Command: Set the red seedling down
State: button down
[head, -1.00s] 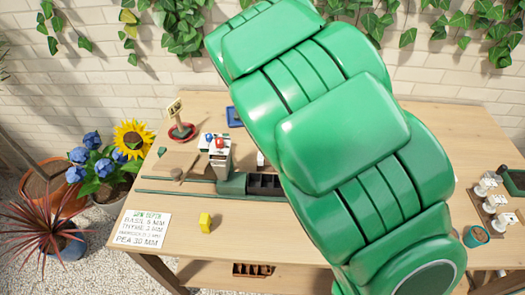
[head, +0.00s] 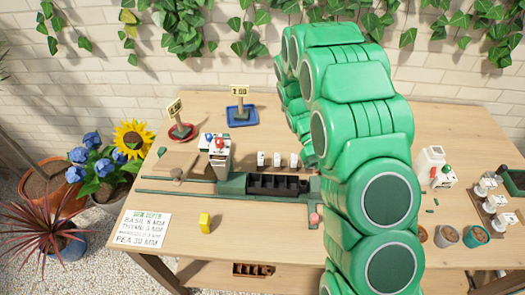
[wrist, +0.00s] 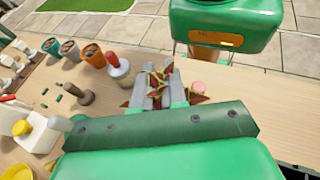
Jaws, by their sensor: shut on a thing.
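The red seedling (wrist: 161,74), with dark red and green pointed leaves, shows in the wrist view between and around the grey fingers. My gripper (wrist: 158,92) is shut on it, above the wooden bench. The leaves stick out on both sides of the fingers; its lower part is hidden. In the head view my green arm hides the gripper and the seedling. A red saucer (head: 191,131) and a blue tray (head: 252,121), each with a small yellow sign, stand at the back left of the bench.
A dark compartment tray (head: 278,194) sits mid-bench. Several pots (head: 474,236) stand at the right, with a white device (head: 430,160) behind. A yellow block (head: 205,221) is in front.

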jog(key=a+r+m+y, duration=0.2)
jog(key=a+m+y, duration=0.9)
jog(key=y, duration=0.2)
jog(key=w+a+r+m+t+y, duration=0.6)
jog(key=w+r+m+t, duration=0.4)
jog(key=r+m+t, duration=0.2)
notch_tip(320, 180, down, 10)
jog(key=f, duration=0.1)
jog(key=w+a+f, duration=0.1)
jog(key=w+f, duration=0.2)
jog(key=w, duration=0.1)
jog(key=w+a+f, duration=0.1)
jog(key=w+f, duration=0.1)
jog(key=w, duration=0.2)
jog(key=w+a+f, duration=0.2)
jog(key=w+f, duration=0.1)
jog(key=w, duration=0.1)
jog(key=shift+w+f, duration=0.35)
jog(key=shift+w+a+f, duration=0.25)
jog(key=shift+w+f, duration=0.3)
jog(key=shift+f, duration=1.55)
